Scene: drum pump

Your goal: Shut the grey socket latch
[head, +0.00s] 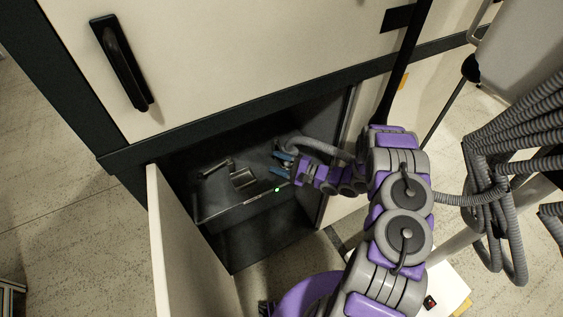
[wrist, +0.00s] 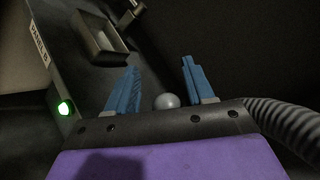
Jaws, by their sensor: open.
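A grey socket (head: 242,178) sits on the dark panel inside the low cabinet compartment. It also shows at the top left of the wrist view as a shallow, open box-like fitting (wrist: 97,42). A grey lever-like piece (head: 215,168) is beside the socket, and its end shows in the wrist view (wrist: 131,14); I cannot tell whether this is the latch. My gripper (head: 284,164) is in the compartment, to the right of the socket and apart from it. Its blue fingers (wrist: 160,82) are spread with nothing held. A grey ball (wrist: 166,101) shows between the finger bases.
A green light (head: 277,189) glows on the panel edge, near a "PANEL B" label (wrist: 38,40). The cabinet door (head: 180,240) stands open on the left. A closed cabinet front with a black handle (head: 122,65) is above. Grey hoses hang at the right.

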